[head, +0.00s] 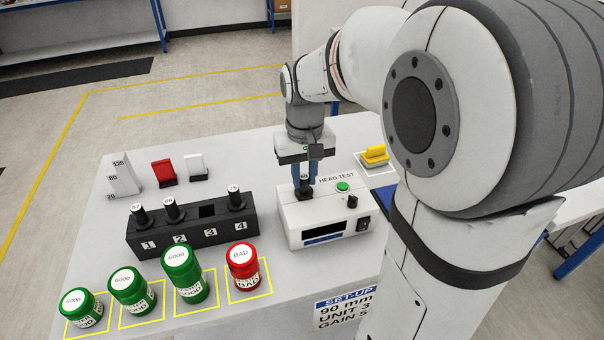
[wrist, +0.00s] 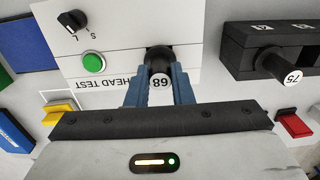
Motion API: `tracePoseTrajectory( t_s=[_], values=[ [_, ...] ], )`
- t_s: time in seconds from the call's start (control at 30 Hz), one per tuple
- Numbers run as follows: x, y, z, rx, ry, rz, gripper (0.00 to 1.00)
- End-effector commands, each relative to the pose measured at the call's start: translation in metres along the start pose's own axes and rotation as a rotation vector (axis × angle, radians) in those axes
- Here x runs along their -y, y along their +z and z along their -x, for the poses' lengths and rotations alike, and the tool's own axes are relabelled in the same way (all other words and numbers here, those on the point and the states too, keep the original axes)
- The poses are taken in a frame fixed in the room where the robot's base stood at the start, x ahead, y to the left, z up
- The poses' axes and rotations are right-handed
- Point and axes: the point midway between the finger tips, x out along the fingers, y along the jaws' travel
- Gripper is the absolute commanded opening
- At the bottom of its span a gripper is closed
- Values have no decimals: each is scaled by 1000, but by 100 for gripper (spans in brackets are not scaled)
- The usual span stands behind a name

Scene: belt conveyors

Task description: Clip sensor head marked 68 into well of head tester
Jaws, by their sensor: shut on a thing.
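The sensor head marked 68 (wrist: 160,84) is a dark cylinder with a white round label, held between the blue fingers of my gripper (wrist: 160,92). In the head view my gripper (head: 305,184) is over the left part of the white head tester (head: 300,225). In the wrist view the dark body of the head is at the dark well opening (wrist: 153,48) in the tester's top. I cannot tell how deep it sits. The fingers hide part of it. The tester has a green button (head: 343,187) and a dark knob (head: 352,201).
A black rack (head: 215,233) left of the tester holds sensor heads in slots 1, 2 and 4; slot 3 is empty. Green GOOD jars (head: 181,270) and a red BAD jar (head: 242,262) stand in front. Red (head: 164,173), white (head: 196,167) and yellow (head: 374,154) blocks stand further back.

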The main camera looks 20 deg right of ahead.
Motion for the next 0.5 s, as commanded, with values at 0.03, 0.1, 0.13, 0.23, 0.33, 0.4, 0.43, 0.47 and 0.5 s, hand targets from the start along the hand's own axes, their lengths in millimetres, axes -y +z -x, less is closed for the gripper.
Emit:
tracePoseTrajectory(
  t_s=[0.03,0.1,0.13,0.23,0.33,0.4,0.43,0.47,0.5],
  values=[
    [0,0,0,0,0,0,0],
    [0,0,0,0,0,0,0],
    [0,0,0,0,0,0,0],
    [0,0,-1,0,0,0,0],
    [0,0,-2,0,0,0,0],
    [0,0,-3,0,0,0,0],
    [0,0,-3,0,0,0,0],
    [0,0,-3,0,0,0,0],
    [0,0,-4,0,0,0,0]
  ],
)
